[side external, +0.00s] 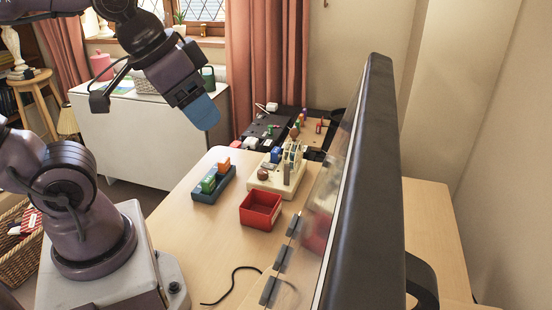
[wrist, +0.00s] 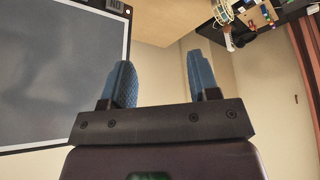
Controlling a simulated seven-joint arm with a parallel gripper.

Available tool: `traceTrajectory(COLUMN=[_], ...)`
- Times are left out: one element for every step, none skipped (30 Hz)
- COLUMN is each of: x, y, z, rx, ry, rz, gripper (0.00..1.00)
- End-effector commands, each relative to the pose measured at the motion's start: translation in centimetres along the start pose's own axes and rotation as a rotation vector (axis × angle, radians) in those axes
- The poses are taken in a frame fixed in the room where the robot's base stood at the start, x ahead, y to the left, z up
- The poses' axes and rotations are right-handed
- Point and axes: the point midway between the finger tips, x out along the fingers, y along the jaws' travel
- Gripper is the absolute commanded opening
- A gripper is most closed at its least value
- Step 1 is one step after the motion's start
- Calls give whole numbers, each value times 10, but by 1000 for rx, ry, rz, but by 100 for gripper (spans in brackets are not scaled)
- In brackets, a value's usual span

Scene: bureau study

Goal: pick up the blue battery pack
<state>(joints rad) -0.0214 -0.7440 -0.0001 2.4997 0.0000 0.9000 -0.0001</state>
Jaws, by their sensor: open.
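My gripper (side external: 202,112) is open and empty, held high above the left part of the desk. Its two blue fingers stand apart in the wrist view (wrist: 161,78). A small blue block (side external: 275,155), which looks like the blue battery pack, sits upright on a cream base (side external: 262,187) at the far side of the desk. It is well below and to the right of my gripper. I cannot make it out in the wrist view. Green (side external: 208,184) and orange (side external: 223,164) blocks stand in a blue-grey holder (side external: 213,194) left of the base.
An open red box (side external: 261,211) stands in front of the cream base. A large monitor (side external: 372,180) rises on the right and also fills the left of the wrist view (wrist: 60,75). A black cable (side external: 232,285) lies near the front. The desk's left part (side external: 185,235) is clear.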

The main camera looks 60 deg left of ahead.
Motion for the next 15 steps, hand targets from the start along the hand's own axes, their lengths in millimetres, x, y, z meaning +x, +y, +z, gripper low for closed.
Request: traceTrajectory(x=[7,12,19,24,30,37,43,49,58,64,71,81,88,97,108], y=[-6,-9,-14,-17,-22,-28,-34,-39,-46,-52,-58,-66,-72,-79,-88], z=[2,3,3,1,-2,-7,-11,-16,-22,-27,-32,-38,-43,-48,-53], rx=[-28,-40,-57,-70,-80,-90,-95,-92,-73,-49,-19,27,67,110,174], ry=[-36,-62,-99,-125,-154,-191,-218,-246,-281,-305,-331,-363,-386,-408,-436], rz=[-16,-25,-40,-52,-65,-86,-100,-112,-126,-131,-134,-133,-130,-122,-107], gripper=[55,55,55,55,55,55,55,55,55,55,55,55,55,55,55])
